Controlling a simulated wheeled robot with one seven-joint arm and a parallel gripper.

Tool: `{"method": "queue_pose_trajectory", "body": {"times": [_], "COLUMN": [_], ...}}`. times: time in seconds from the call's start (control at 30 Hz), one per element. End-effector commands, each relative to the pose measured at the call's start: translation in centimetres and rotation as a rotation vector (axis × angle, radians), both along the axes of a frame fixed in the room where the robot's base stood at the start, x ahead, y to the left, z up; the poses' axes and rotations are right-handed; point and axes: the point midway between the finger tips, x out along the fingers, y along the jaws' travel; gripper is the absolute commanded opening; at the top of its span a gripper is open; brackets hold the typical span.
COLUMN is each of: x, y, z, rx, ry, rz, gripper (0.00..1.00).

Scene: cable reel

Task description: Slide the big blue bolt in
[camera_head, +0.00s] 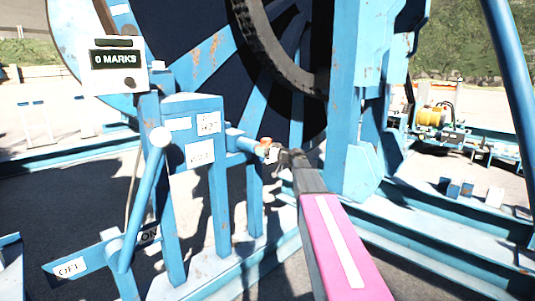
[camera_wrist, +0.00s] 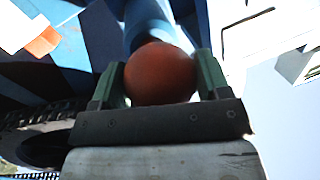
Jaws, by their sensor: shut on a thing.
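The big blue bolt (camera_head: 243,143) sticks out sideways from the blue post (camera_head: 199,150) of the reel stand, with an orange-red knob at its end. My gripper (camera_head: 272,152) reaches in from the lower right and meets the bolt at that knob. In the wrist view the round orange knob (camera_wrist: 160,74) sits between the two green fingers, and my gripper (camera_wrist: 160,80) is shut on it. A short length of the blue shaft shows behind the knob. The bolt's far end at the post is hidden.
A counter box (camera_head: 115,65) reading "0 MARKS" stands at the upper left. A blue lever (camera_head: 143,205) with ON and OFF labels is at the lower left. The large reel (camera_head: 215,62) fills the back. A blue upright (camera_head: 356,100) stands close right of my gripper.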

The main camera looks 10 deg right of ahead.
Motion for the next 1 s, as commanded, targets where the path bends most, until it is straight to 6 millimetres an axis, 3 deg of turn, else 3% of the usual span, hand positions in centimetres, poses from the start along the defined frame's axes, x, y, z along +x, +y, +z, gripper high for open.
{"method": "queue_pose_trajectory", "body": {"times": [0.1, 0.3, 0.67, 0.7, 0.73, 1.0], "x": [2.9, 6.7, 7.3, 7.3, 7.3, 7.1], "y": [1.8, 4.7, 5.2, 5.2, 5.2, 5.1], "z": [0.0, 0.0, 0.0, 0.0, 0.0, 0.0], "rx": [0.0, 0.0, 0.001, 0.001, 0.001, 0.0], "ry": [0.0, 0.0, -0.001, -0.001, -0.001, 0.0], "rz": [0.003, 0.002, -0.001, -0.001, -0.001, 0.0], "gripper": [0.27, 0.27, 0.27, 0.83, 0.92, 0.93]}}
